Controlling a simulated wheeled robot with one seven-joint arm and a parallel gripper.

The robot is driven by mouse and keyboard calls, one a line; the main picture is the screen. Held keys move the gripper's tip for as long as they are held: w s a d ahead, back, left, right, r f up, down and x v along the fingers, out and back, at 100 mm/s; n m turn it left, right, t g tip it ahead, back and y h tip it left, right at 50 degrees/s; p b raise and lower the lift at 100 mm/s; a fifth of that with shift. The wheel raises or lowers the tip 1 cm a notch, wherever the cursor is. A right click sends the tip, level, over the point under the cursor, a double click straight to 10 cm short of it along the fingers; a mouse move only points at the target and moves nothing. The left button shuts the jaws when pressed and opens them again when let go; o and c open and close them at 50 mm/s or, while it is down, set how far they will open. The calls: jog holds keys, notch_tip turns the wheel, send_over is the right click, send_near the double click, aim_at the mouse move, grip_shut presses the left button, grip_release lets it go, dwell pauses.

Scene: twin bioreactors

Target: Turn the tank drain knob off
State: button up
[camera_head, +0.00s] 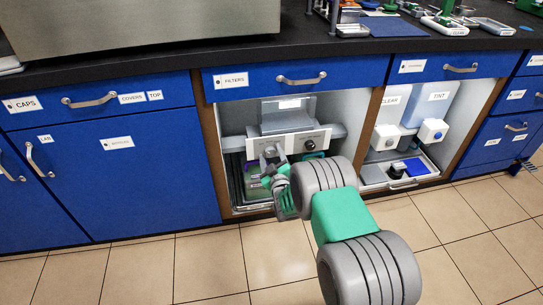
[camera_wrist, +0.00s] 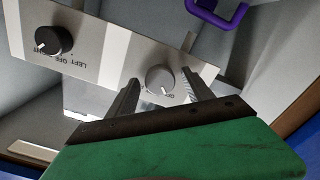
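A pale control panel (camera_head: 291,143) sits inside the open cabinet bay under the FILTERS drawer; it also shows tilted in the wrist view (camera_wrist: 105,45). A round silver knob (camera_wrist: 160,80) is on it, with a small label partly hidden by a finger. A black knob (camera_wrist: 53,41), labelled LEFT OFF and more, sits farther along the panel; it shows in the head view (camera_head: 309,145). My gripper (camera_wrist: 160,84) is open, its two fingers on either side of the silver knob, with gaps visible. In the head view my gripper (camera_head: 271,160) hides that knob's area. I cannot tell which knob is the tank drain.
A purple handle (camera_wrist: 217,14) is beyond the panel in the wrist view. The bay has wooden side posts (camera_head: 212,158). The bay to the right holds CLEAR and TINT containers (camera_head: 437,100) above a tray (camera_head: 372,177). The tiled floor in front is clear.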

jog(key=shift+s, duration=0.1)
jog(key=s+p, duration=0.2)
jog(key=s, duration=0.5)
jog(key=shift+s+d, duration=0.3)
jog(key=shift+d, duration=0.15)
jog(key=s+d+r+m+g+h+p, duration=0.1)
jog(key=d+r+m+g+p, duration=0.15)
jog(key=r+p, duration=0.95)
jog(key=s+d+r+m+g+h+p, duration=0.1)
jog(key=d+r+m+g+p, duration=0.15)
jog(key=r+p, duration=0.95)
jog(key=s+d+r+m+g+p, duration=0.1)
jog(key=s+r+g+p, duration=0.8)
jog(key=s+r, duration=2)
jog(key=r+m+p, duration=0.1)
jog(key=m+p, duration=0.1)
jog(key=p, duration=0.3)
jog(key=shift+s+d+r+g, duration=0.2)
jog(key=shift+d+r+g, duration=0.05)
jog(key=shift+d+g, duration=0.15)
